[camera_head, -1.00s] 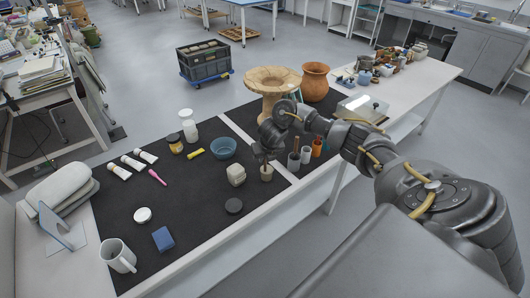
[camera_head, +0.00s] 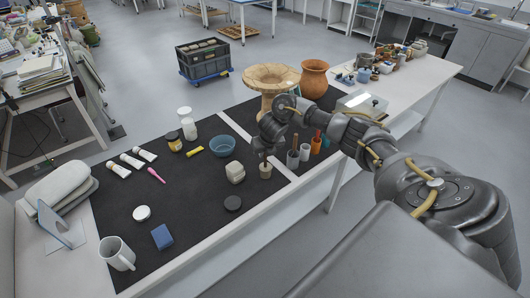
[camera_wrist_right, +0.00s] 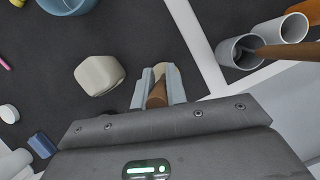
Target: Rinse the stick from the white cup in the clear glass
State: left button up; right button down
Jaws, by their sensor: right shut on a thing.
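My right gripper (camera_head: 267,146) is shut on a brown stick (camera_wrist_right: 157,95), which points down. The stick's lower end is at a small pale beige vessel (camera_head: 265,173), directly below the gripper; I cannot tell whether the tip is inside it or whether this is the clear glass. A pale grey-white cup (camera_head: 293,161) stands to the right with another brown stick (camera_head: 295,142) in it; this cup also shows in the wrist view (camera_wrist_right: 232,53). A second pale cup (camera_head: 305,153) stands close by. My left gripper is not in view.
An orange cup (camera_head: 316,145) stands behind the pale cups. A white mug (camera_head: 117,254) is at front left. The dark mat's middle is clear.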

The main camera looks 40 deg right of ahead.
jog(key=shift+r+p, duration=3.4)
jog(key=shift+r, duration=0.75)
jog(key=shift+r, duration=0.1)
jog(key=shift+r+p, duration=1.35)
jog(key=shift+r, duration=0.1)
